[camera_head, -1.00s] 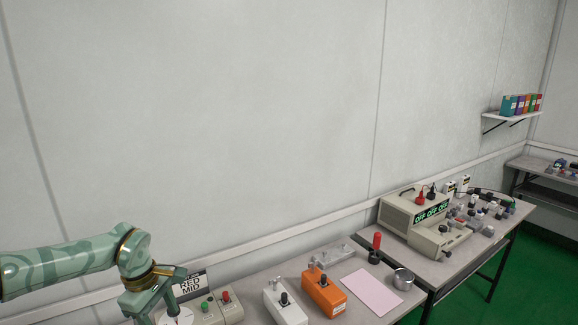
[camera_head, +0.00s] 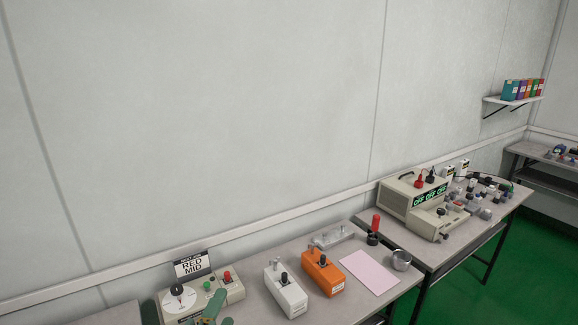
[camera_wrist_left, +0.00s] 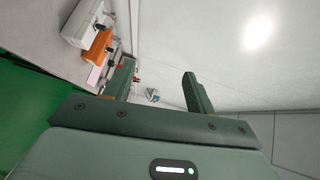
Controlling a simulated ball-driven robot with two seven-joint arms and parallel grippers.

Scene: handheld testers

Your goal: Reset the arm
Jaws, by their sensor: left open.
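My left gripper (camera_head: 212,309) shows only as a small green part at the bottom edge of the head view, in front of the beige dial tester. In the left wrist view its two fingers (camera_wrist_left: 157,72) stand wide apart with nothing between them. The beige tester (camera_head: 232,291) has a white dial with a black knob, a green button and a red button. A sign (camera_head: 192,266) reading "RED MID" stands behind it. My right gripper is not in view.
A white tester box (camera_head: 286,297), an orange tester box (camera_head: 322,277), a pink sheet (camera_head: 370,272) and a metal cup (camera_head: 401,260) are on the near bench. A beige instrument (camera_head: 412,198) reading "OFF" stands on the bench behind.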

